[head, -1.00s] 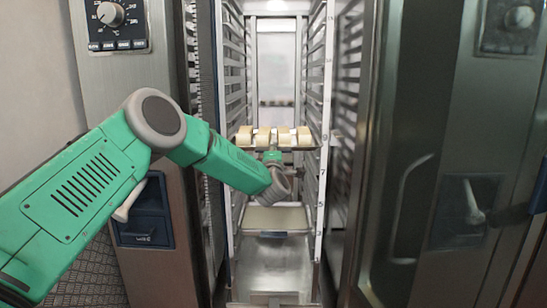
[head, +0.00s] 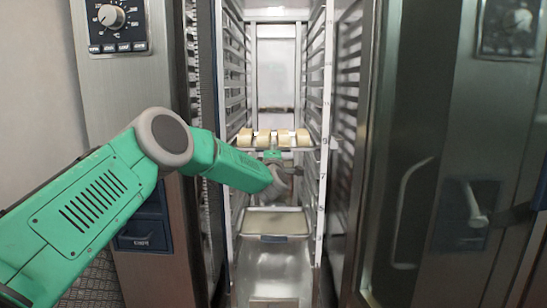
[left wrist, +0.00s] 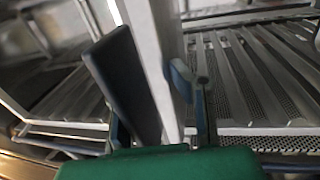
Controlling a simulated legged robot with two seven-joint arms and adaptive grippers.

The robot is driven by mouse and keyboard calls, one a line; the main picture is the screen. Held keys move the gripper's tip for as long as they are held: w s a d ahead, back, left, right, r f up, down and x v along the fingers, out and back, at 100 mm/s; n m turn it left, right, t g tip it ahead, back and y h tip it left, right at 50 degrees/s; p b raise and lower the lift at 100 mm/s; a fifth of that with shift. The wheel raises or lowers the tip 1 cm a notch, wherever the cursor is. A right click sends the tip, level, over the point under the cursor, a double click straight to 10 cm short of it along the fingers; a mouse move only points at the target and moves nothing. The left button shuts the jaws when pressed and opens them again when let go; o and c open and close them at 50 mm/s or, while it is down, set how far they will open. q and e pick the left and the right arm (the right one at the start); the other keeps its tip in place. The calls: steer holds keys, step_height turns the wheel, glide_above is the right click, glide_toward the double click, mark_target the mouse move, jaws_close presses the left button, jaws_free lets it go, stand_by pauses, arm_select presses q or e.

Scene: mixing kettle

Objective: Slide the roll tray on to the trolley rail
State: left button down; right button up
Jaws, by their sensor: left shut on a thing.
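The roll tray (head: 301,148) lies level inside the tall metal trolley at mid height, with several pale rolls (head: 264,138) in a row along its front. My left arm reaches in from the left. My left gripper (head: 272,154) is at the middle of the tray's front edge, just below the rolls, and is shut on the tray. In the left wrist view a pale metal strip (left wrist: 157,55) stands between its dark finger and its blue finger. The trolley rails (head: 234,85) run up both sides. The tray's contact with its rail is too small to tell.
A lower tray (head: 275,222) sits in the trolley below my wrist. The trolley's right upright (head: 325,130) carries numbers. An oven panel with a dial (head: 111,16) stands at the left and a glass door (head: 410,150) at the right. The slots above the rolls look empty.

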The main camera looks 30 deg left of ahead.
arm_select(q)
steer(key=shift+b+x, duration=0.6)
steer(key=shift+x, duration=0.95)
steer(key=c, duration=1.3)
jaws_free()
steer(key=shift+s, duration=0.1)
steer(key=shift+c, duration=0.2)
steer(key=shift+o, duration=1.1)
steer(key=shift+d+f, duration=0.1)
steer(key=shift+f, duration=0.3)
steer(key=shift+o, duration=1.2)
steer(key=shift+s+d, duration=0.35)
steer(key=shift+s, duration=0.3)
steer(key=p+v, duration=0.1)
steer(key=v, duration=0.7)
steer(key=shift+s, duration=0.2)
